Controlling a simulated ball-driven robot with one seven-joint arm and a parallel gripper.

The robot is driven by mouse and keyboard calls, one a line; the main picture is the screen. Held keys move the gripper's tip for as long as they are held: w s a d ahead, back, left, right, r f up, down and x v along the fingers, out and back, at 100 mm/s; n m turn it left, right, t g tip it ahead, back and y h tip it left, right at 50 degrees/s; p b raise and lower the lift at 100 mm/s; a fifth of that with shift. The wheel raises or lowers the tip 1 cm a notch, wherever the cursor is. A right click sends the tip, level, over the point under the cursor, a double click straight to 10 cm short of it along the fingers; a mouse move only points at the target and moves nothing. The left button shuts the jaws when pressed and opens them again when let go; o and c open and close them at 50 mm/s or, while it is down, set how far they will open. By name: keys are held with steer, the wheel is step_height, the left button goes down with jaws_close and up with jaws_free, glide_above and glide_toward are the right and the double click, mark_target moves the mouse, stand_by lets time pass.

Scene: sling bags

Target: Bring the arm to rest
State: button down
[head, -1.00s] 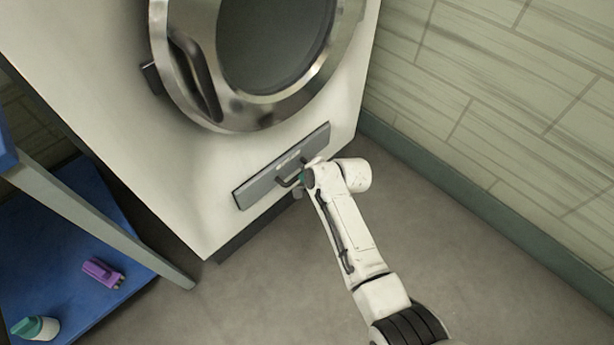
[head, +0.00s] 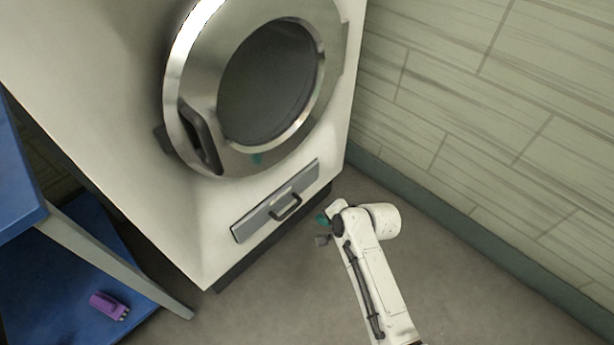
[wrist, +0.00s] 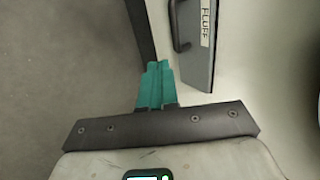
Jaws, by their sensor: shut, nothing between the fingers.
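My gripper (wrist: 157,84) shows in the wrist view with its teal fingers together and nothing between them. In the head view my gripper (head: 322,219) is small, just right of and below the washer-like machine's grey drawer panel (head: 250,220), apart from it. My white arm (head: 375,275) reaches up from the lower right. The panel has a dark handle (head: 287,207). In the wrist view the handle (wrist: 180,25) and a "FLUFF" label (wrist: 206,22) lie right of the fingers, with no contact visible.
The white machine (head: 110,130) with a round metal door (head: 185,80) stands at the left and centre. A blue shelf unit (head: 15,160) holds a purple item (head: 108,305) at lower left. Floor (head: 260,310) is bare between.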

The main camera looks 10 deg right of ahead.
steer(key=s+d+r+n+g+h, duration=0.25)
steer(key=s+d, duration=0.25)
steer(key=s, duration=0.6)
steer(key=s+d+r+n+g+h, duration=0.1)
steer(key=s+d+n, duration=0.35)
steer(key=s, duration=0.65)
steer(key=s+d+r+n+g+h, duration=0.1)
steer(key=s+d+r+n+g, duration=0.3)
steer(key=s, duration=0.7)
step_height(320, 180, up, 23)
steer(key=s+d+t+p, duration=0.1)
steer(key=t+p, duration=0.1)
steer(key=p, duration=2.2)
steer(key=shift+d+f+m, duration=0.15)
steer(key=shift+d+m, duration=0.05)
steer(key=shift+m, duration=0.1)
steer(key=shift+h, duration=0.25)
